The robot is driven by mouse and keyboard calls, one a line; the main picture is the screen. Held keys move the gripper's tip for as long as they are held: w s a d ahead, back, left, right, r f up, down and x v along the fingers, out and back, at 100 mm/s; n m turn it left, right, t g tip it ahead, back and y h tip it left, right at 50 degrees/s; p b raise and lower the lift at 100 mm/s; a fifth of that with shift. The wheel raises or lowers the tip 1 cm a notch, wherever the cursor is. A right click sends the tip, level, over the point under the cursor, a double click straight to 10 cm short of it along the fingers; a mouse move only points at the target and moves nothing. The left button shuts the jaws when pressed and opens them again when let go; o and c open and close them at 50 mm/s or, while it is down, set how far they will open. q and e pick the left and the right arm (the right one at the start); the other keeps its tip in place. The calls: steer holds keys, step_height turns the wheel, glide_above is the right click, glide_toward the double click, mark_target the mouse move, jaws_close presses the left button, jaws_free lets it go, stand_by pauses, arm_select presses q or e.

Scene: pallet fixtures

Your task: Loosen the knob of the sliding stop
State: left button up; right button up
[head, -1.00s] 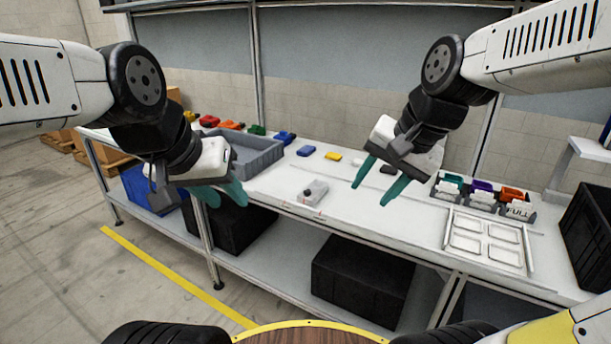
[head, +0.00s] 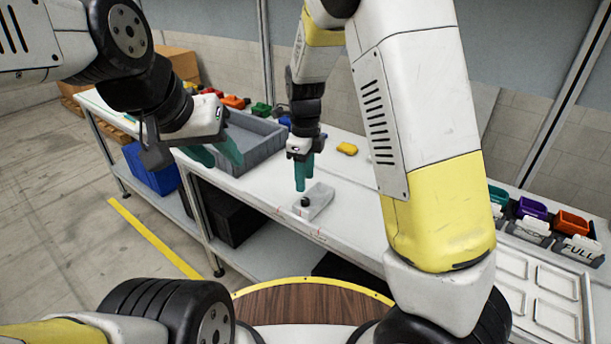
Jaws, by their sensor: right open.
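The sliding stop (head: 321,200) is a small light-grey block on the white bench near its front edge. Its black knob (head: 304,202) sits on the block's near-left end. My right gripper (head: 303,183) points down just above the knob, its teal fingers seen nearly edge-on. A small gap seems to show between fingertips and knob, though the depth is hard to judge. My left gripper (head: 217,158) hangs at the left, in front of the grey tray, its teal fingers apart and empty.
A grey tray (head: 262,156) stands behind my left gripper. Orange (head: 571,222), purple and teal bins and a white compartment tray (head: 552,314) are at the right. My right arm hides much of the bench.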

mark_target(305, 200)
step_height(305, 200, down, 7)
steer(key=shift+r, duration=0.15)
steer(key=shift+s, duration=0.1)
jaws_close()
